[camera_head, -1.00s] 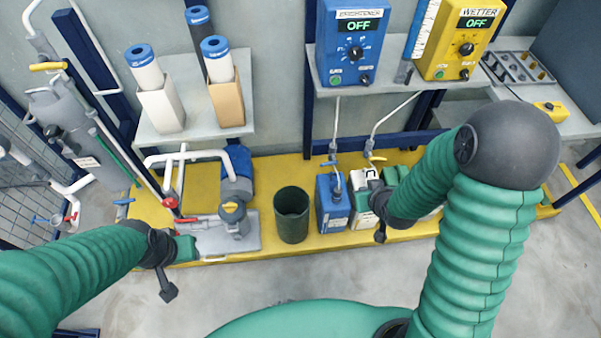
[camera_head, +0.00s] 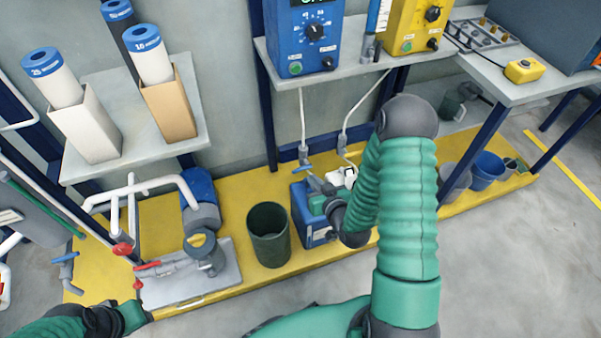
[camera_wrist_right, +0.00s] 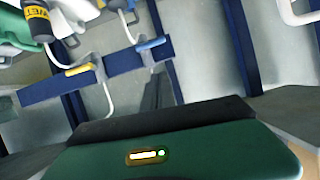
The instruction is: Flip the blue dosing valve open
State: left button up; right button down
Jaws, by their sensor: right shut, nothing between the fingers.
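The blue dosing valve has a blue lever (camera_head: 304,167) and hangs on a white hose under the blue control box (camera_head: 306,38). It also shows in the right wrist view, with its blue lever (camera_wrist_right: 151,44) lying crosswise to the hose. My right gripper (camera_head: 313,181) is shut and empty, just below the valve; its grey fingers (camera_wrist_right: 160,86) point at it in the wrist view. I cannot tell whether they touch it. My left gripper (camera_head: 135,314) is at the lower left edge; its fingers are not clear.
A valve with a yellow lever (camera_head: 348,163) hangs to the right; it also shows in the wrist view (camera_wrist_right: 80,69). A blue canister (camera_head: 305,215) stands below, partly hidden by my arm. A dark green bin (camera_head: 268,235) stands left of it on the yellow platform (camera_head: 165,215).

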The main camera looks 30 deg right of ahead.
jog(key=b, duration=0.3)
send_over(302, 169)
jog(key=s+a, duration=0.2)
jog(key=s, duration=0.2)
notch_tip(302, 169, down, 4)
jog(key=f, duration=0.1)
jog(key=w+f+b, duration=0.1)
jog(key=f+b, duration=0.1)
jog(key=shift+w+d, duration=0.2)
jog(key=shift+w, duration=0.15)
